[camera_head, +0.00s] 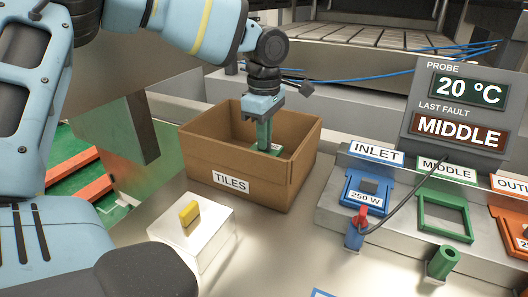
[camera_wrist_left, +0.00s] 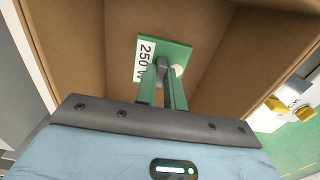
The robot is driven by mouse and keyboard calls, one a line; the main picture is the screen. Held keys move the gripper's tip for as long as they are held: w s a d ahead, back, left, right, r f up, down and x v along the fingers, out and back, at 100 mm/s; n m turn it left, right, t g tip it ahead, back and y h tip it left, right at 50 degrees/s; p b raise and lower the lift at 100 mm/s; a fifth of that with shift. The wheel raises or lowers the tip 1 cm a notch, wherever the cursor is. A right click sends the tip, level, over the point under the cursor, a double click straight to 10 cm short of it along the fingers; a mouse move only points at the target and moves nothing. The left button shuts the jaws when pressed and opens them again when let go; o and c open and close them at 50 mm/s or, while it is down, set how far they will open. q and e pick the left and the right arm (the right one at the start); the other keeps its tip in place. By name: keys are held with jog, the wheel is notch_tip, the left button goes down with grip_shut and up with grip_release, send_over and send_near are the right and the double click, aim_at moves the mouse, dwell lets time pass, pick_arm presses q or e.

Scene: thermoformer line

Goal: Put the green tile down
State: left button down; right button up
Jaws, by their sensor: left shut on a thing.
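The green tile (camera_head: 274,149) with a white label is inside the brown cardboard box (camera_head: 290,189) marked TILES. In the left wrist view the tile (camera_wrist_left: 182,56) shows a label reading 250 and a grey grip part in its middle. My left gripper (camera_head: 264,145) reaches down into the box from above. Its fingers (camera_wrist_left: 162,82) are shut on the tile's grip part. The tile is low in the box; I cannot tell whether it touches the floor. My right gripper is not in view.
A red-tipped probe (camera_head: 361,212) trails a cable. A yellow knob (camera_head: 189,213) stands on a pale block in front.

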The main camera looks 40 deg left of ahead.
aim_at(265, 152)
pick_arm(q)
jog(key=shift+f, duration=2.3)
jog(key=shift+f, duration=0.2)
jog(key=c, duration=1.5)
grip_release()
jog(key=shift+r, duration=0.2)
notch_tip(265, 152, up, 12)
jog(key=shift+r, duration=0.1)
